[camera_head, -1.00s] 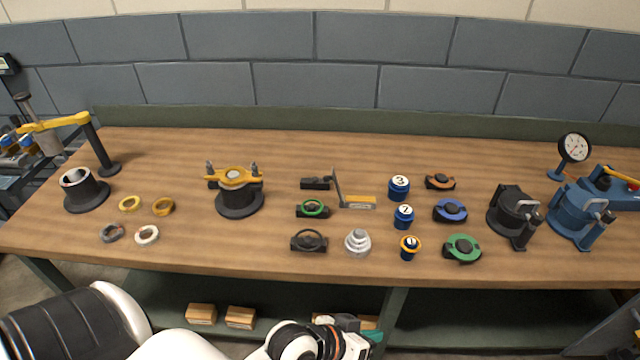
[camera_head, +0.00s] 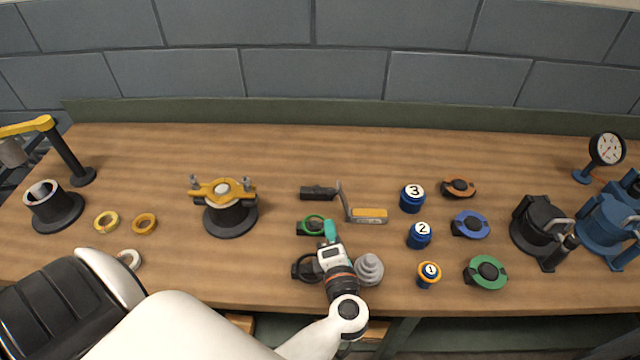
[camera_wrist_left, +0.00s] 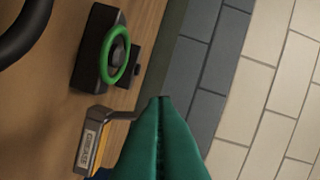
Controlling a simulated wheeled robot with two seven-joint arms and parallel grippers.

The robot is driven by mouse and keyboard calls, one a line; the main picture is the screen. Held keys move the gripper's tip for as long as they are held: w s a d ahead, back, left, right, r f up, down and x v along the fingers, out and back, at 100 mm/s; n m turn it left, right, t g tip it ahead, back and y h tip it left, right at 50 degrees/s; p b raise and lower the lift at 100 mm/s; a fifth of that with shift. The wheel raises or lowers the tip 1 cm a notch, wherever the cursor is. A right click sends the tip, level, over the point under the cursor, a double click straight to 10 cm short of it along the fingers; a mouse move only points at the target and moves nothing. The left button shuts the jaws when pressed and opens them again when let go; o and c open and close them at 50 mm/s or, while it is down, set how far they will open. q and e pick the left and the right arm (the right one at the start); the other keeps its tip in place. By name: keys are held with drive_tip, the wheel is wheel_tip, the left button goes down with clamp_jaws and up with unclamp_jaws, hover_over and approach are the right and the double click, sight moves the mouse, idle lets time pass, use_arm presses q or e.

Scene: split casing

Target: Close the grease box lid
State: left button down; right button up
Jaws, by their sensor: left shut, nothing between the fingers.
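The grease box (camera_head: 370,215) is a small box with an orange-yellow top on the bench, right of the green ring fixture. Its thin grey lid (camera_head: 343,197) stands raised at the box's left end, so the box is open. In the left wrist view the labelled grease box (camera_wrist_left: 88,146) is at the lower left, with the lid (camera_wrist_left: 120,115) sticking out from it. My left gripper (camera_head: 329,228) has teal fingers, shut and empty, left of the box and nearer the front. In the left wrist view the gripper (camera_wrist_left: 160,102) hides part of the scene beyond the box. My right gripper is out of view.
The green ring fixture (camera_head: 312,225) is close beside my left fingertips. A grey stepped cone (camera_head: 369,269) stands right of my wrist. A black latch block (camera_head: 318,193) lies behind. Numbered blue jars (camera_head: 412,198) stand to the right. Bare wood lies behind the box.

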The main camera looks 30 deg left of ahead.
use_arm(q)
drive_tip(key=shift+a, duration=0.2)
drive_tip(key=x, duration=0.1)
drive_tip(key=p+x, duration=0.1)
drive_tip(key=x, duration=0.1)
drive_tip(key=p+x, duration=0.1)
drive_tip(key=shift+w+r, duration=0.2)
drive_tip(key=shift+r, duration=0.2)
drive_tip(key=x, duration=0.3)
drive_tip(key=shift+a+f, duration=0.1)
drive_tip(key=shift+f, duration=0.1)
drive_tip(key=shift+w+a+p, duration=0.35)
drive_tip(key=shift+f, duration=0.1)
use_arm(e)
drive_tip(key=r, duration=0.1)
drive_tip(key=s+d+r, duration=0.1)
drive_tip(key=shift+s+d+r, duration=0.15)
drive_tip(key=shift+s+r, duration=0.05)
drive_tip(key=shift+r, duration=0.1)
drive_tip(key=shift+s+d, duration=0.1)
